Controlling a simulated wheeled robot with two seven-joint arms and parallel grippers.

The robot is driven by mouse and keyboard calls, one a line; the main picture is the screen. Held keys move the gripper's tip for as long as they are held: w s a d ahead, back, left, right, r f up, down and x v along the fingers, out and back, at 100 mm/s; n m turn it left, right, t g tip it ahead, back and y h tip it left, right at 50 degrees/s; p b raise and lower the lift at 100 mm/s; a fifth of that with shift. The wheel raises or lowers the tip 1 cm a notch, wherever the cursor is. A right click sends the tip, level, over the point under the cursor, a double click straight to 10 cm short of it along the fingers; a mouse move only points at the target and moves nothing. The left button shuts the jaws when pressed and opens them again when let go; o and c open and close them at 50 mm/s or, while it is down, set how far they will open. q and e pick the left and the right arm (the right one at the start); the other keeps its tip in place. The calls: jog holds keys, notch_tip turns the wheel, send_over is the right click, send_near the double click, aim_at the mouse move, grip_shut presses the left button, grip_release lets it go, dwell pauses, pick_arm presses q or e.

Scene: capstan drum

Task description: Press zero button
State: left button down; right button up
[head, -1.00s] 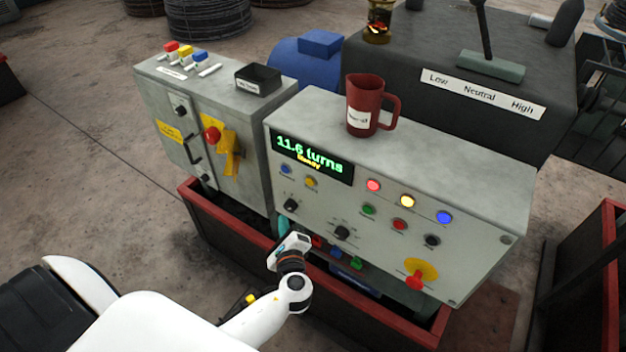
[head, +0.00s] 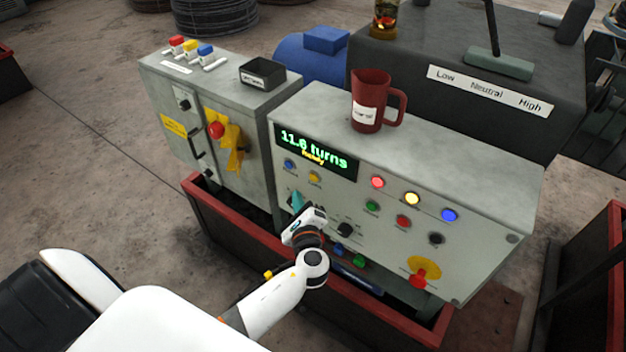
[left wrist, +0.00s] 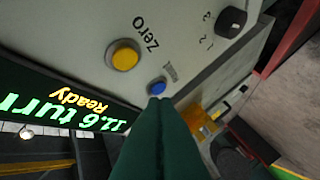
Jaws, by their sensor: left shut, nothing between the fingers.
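The yellow button (head: 314,177) sits on the control panel below the display, and in the left wrist view the yellow button (left wrist: 124,55) has the word Zero beside it. A blue button (head: 288,164) is next to it, also seen in the left wrist view (left wrist: 157,87). My left gripper (head: 296,199) has its teal fingers shut and empty, below these two buttons in the head view. In the left wrist view the fingertips (left wrist: 158,102) overlap the edge of the blue button; whether they touch the panel cannot be told. My right gripper is not in view.
The display (head: 316,152) reads 11.6 turns and Ready. More lamps, buttons and knobs cover the panel, with a yellow and red switch (head: 422,272) at lower right. A red jug (head: 369,100) stands on top. A red-rimmed trough (head: 225,225) runs along the front.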

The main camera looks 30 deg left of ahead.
pick_arm(q)
jog(key=shift+w+d+b, duration=0.2)
jog(key=shift+w+b, duration=0.4)
jog(key=shift+w, duration=1.65)
jog(key=shift+w, duration=0.15)
jog(key=shift+w, duration=0.25)
jog(key=shift+w+b, duration=0.35)
jog(key=shift+w, duration=0.05)
dwell(0.9)
jog(key=shift+s+r, duration=0.1)
jog(key=shift+s, duration=0.05)
jog(key=shift+s+p, duration=0.3)
jog(key=shift+s, duration=0.4)
jog(key=s+p, duration=0.1)
jog(key=s, duration=0.4)
jog(key=shift+a+p, duration=0.2)
jog(key=shift+p, duration=0.15)
